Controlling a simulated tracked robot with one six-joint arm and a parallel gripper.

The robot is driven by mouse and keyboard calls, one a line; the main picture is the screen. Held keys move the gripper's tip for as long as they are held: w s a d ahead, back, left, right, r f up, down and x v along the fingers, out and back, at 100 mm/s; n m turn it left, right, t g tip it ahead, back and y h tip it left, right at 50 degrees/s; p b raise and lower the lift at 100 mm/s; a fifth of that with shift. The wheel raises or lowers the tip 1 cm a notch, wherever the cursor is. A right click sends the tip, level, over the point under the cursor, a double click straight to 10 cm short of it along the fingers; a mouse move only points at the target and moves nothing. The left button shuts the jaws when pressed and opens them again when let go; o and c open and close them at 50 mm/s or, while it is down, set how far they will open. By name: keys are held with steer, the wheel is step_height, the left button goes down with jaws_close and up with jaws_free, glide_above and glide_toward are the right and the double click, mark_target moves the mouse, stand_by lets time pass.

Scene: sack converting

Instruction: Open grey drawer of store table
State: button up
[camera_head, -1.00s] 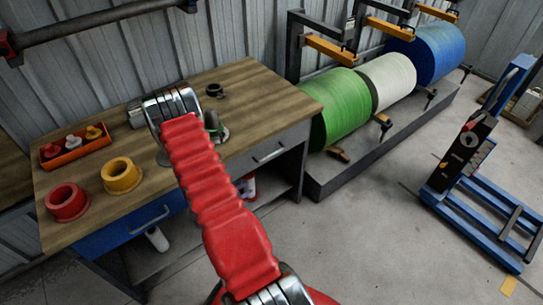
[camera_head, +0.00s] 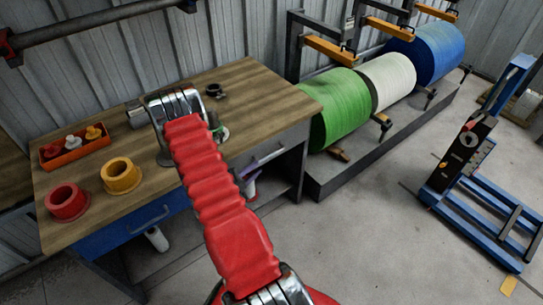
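The store table (camera_head: 240,80) has a wooden top and stands against the wall. Its grey drawer (camera_head: 288,143) is in the right half of the front, with a pale bar handle (camera_head: 264,158). The drawer looks shut or nearly so; its left part is hidden. A blue drawer (camera_head: 110,236) with a blue handle is in the left half and looks shut. My red-sleeved arm reaches up across the table and covers the middle of its front. My gripper cannot be made out; the arm hides the area left of the grey handle.
On the table are a red ring (camera_head: 67,201), a yellow ring (camera_head: 121,175) and an orange tray (camera_head: 75,147) of small parts. Green (camera_head: 342,108), white (camera_head: 388,80) and blue rolls stand at right on a grey plinth. A blue lifter (camera_head: 470,165) stands far right. The floor between is clear.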

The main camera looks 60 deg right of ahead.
mark_target(269, 157)
steer(key=x, duration=1.2)
steer(key=shift+d+f, duration=0.1)
steer(key=shift+d, duration=0.25)
steer(key=shift+c, duration=0.7)
jaws_close()
steer(key=shift+a, duration=0.1)
